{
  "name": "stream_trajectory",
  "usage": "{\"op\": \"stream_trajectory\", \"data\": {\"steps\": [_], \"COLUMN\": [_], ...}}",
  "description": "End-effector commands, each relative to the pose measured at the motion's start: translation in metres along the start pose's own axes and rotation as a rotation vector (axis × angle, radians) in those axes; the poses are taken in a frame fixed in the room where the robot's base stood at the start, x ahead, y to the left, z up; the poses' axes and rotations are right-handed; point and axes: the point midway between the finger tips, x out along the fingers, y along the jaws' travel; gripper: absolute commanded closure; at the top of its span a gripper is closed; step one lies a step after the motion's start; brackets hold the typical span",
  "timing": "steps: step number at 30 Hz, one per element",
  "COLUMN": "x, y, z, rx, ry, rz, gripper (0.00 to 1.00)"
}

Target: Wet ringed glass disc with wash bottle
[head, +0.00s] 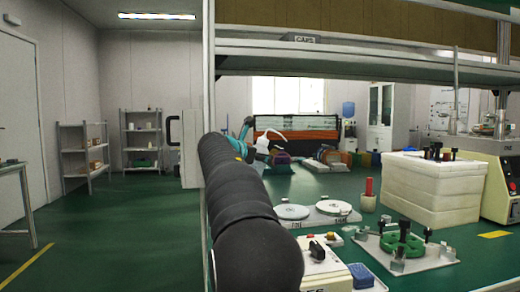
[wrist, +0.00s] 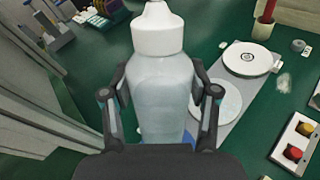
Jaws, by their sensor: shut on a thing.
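My gripper (wrist: 161,95) is shut on the wash bottle (wrist: 160,100), a translucent pale bottle with a white cap. In the head view the white top of the wash bottle (head: 263,142) shows beyond my dark arm, which hides much of the gripper. Two pale round discs lie on a grey plate (wrist: 233,122). The disc with a dark ring at its centre (wrist: 248,59) is clear of the bottle, to its right in the wrist view. The other disc (wrist: 222,100) is partly hidden behind the bottle and a finger. No water is visible on either disc.
A control box with red and yellow buttons (wrist: 297,146) stands right of the plate. A red-handled tool (head: 368,190) stands behind the discs. White stacked blocks (head: 433,185) and a green fixture (head: 402,243) are at right. A shelf post (head: 208,80) rises beside my arm.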

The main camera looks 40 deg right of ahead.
Motion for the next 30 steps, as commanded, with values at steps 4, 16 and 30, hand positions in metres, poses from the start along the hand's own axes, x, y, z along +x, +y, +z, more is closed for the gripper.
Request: {"op": "stream_trajectory", "data": {"steps": [4,16,30], "x": [-0.005,-0.001,0.002], "y": [0.005,0.0,-0.003], "z": [-0.001,-0.017,-0.025], "rx": [0.11,0.342,0.523], "ry": [0.111,0.337,0.521], "rz": [0.0,-0.004,-0.005], "gripper": [0.89,0.89,0.89]}}
